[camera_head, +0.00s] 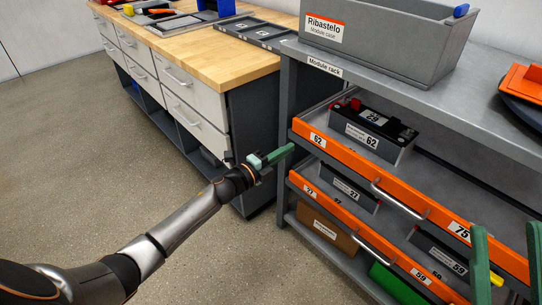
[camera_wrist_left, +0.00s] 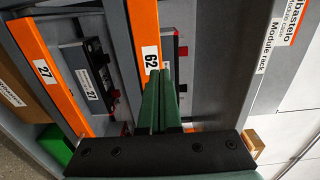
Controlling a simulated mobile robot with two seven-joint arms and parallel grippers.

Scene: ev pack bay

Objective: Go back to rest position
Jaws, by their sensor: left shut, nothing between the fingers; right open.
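My left gripper (camera_head: 277,156) is shut and empty, its green fingers pointing at the left end of the upper orange drawer front (camera_head: 345,154), near the 62 label. Its closed fingers also show in the left wrist view (camera_wrist_left: 162,100), in front of the 62 label; I cannot tell whether they touch the front. My right gripper (camera_head: 508,255) is at the lower right of the head view. Its two green fingers are spread apart with nothing between them.
The module rack (camera_head: 330,67) holds module 62 (camera_head: 372,131) on the upper level and module 27 (camera_head: 345,186) below. A grey Ribastelo case (camera_head: 400,45) stands on top. A wooden workbench (camera_head: 215,62) stands at the left. The floor (camera_head: 60,150) in front is clear.

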